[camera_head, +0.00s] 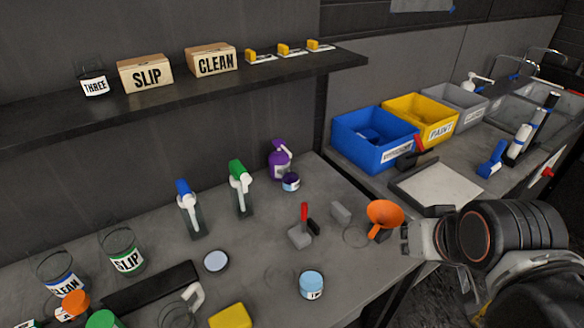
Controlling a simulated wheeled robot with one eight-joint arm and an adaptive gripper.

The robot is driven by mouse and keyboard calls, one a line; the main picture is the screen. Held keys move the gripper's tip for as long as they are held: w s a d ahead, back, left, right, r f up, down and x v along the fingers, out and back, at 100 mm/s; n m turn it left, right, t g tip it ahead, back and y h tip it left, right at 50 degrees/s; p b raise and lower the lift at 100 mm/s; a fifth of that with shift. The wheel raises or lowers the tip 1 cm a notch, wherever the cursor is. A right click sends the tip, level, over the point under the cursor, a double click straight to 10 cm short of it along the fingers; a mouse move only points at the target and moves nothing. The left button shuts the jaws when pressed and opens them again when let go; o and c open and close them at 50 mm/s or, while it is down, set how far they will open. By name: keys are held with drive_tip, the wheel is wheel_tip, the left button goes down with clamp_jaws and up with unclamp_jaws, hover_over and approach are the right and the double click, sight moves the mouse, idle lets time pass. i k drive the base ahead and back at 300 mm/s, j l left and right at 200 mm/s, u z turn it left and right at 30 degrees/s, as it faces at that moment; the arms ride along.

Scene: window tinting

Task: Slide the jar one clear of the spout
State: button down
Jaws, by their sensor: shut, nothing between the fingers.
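A small dark blue jar (291,182) stands at the back of the bench, right against or just in front of the purple spray bottle (280,160). The bottle's spout (283,146) is above and close to the jar. The jar's label is too small to read, so I cannot tell its number. A light-blue-topped jar (311,285) stands alone near the front edge, with a partly hidden label. My gripper (412,240) is shut and empty at the bench's right end, beside the orange funnel (384,216) and well to the right of both jars.
Green (240,190) and blue (190,209) spray bottles stand to the left. Bare bench shows around the light-blue-topped jar.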

sight(290, 174)
drive_tip(key=i+l, duration=0.2)
drive_tip(key=i, duration=0.2)
drive_tip(key=u, duration=1.6)
drive_tip(key=k+l+u, duration=0.15)
drive_tip(key=i+j+z, duration=0.15)
